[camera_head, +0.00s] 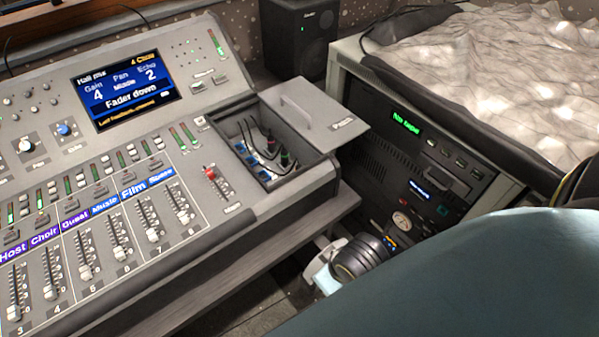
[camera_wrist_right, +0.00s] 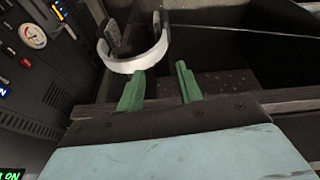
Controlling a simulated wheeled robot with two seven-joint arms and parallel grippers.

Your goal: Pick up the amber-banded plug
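Several dark plugs with cables (camera_head: 268,142) stand in the open compartment (camera_head: 318,168) at the right end of the mixing console. One has a green mark (camera_head: 284,159) and one a pinkish mark. I cannot make out an amber band on any of them at this size. My right gripper (camera_wrist_right: 160,70) shows in the right wrist view with its two green fingers apart and nothing between them. It is low beside the console, away from the compartment. My left gripper is not in view.
A grey lid (camera_head: 312,112) lies open behind the compartment. A red-capped fader (camera_head: 209,173) is left of it. A rack unit (camera_head: 430,165) stands to the right, with a speaker (camera_head: 300,40) behind. A white ring-shaped holder (camera_wrist_right: 135,62) is close beyond my right fingers.

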